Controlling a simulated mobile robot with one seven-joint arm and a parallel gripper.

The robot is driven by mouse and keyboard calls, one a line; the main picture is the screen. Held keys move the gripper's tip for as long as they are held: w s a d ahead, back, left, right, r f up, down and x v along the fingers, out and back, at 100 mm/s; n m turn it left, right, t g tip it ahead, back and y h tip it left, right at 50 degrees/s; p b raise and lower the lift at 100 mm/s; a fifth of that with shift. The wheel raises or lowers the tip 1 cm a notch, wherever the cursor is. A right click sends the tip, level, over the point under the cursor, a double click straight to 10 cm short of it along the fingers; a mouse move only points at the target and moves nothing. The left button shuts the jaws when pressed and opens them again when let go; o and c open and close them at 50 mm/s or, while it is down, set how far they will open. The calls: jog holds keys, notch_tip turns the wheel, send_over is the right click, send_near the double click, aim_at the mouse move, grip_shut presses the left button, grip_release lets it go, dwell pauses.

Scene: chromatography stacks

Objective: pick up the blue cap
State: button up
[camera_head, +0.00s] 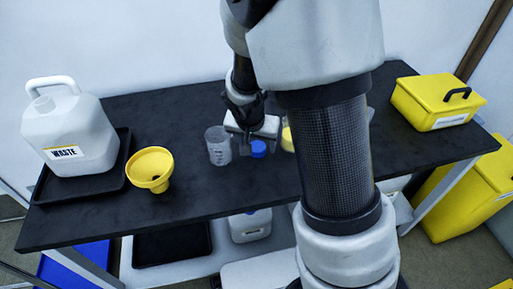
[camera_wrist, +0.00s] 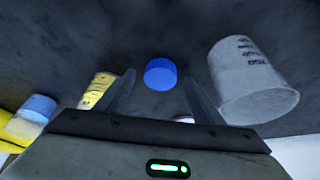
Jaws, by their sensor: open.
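The blue cap (camera_head: 258,148) lies on the black table in the head view, just below my gripper (camera_head: 250,140). In the wrist view the blue cap (camera_wrist: 161,73) appears between the tips of my gripper's two fingers (camera_wrist: 158,92), a little beyond them. The fingers are spread apart and nothing is held. I see no contact between the fingers and the cap. A second blue-topped item (camera_wrist: 38,108) shows at the left edge of the wrist view, apart from the fingers.
A clear graduated beaker (camera_head: 218,146) stands close left of my gripper; it also shows in the wrist view (camera_wrist: 250,80). A yellow-labelled item (camera_wrist: 98,90) is near the other finger. A yellow funnel (camera_head: 150,169), white waste jug (camera_head: 68,130) and yellow box (camera_head: 437,101) stand farther off.

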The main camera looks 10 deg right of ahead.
jog(key=shift+w+f, duration=0.1)
jog(key=shift+f, duration=0.1)
jog(key=c, duration=1.1)
